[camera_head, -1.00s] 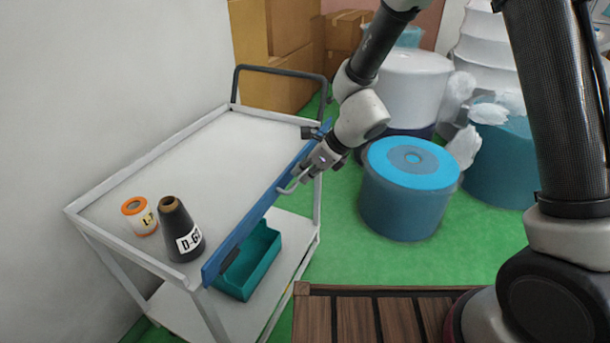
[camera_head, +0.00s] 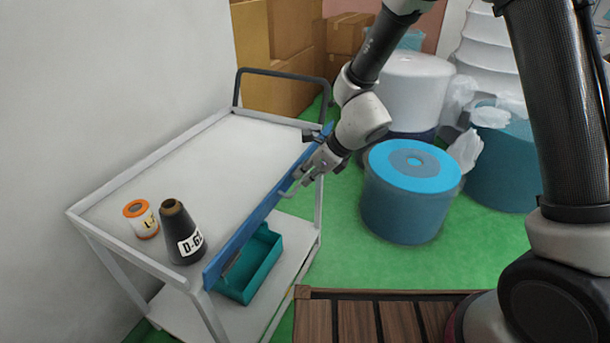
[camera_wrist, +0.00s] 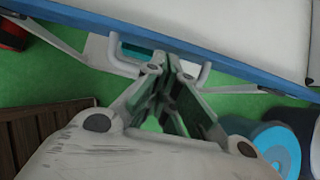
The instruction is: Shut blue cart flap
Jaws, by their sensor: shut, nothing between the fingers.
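The white cart (camera_head: 150,160) stands by the wall at the left. Its blue flap (camera_head: 245,230) runs along the near right edge of the top and stands about upright there; it also shows as a blue strip in the wrist view (camera_wrist: 200,46). A light grey bar handle (camera_wrist: 118,62) sticks out from the flap. My gripper (camera_head: 300,175) is shut and empty, with its fingertips at the handle. In the wrist view the fingertips (camera_wrist: 172,66) sit between the handle's two ends, close to the flap; I cannot tell whether they touch it.
An orange-and-white spool (camera_head: 141,219) and a dark cone labelled D-G (camera_head: 182,235) stand on the cart top. A teal bin (camera_head: 262,275) sits on the lower shelf. A blue-topped drum (camera_head: 412,205) stands right of my gripper. Green floor (camera_head: 350,245) is clear between them.

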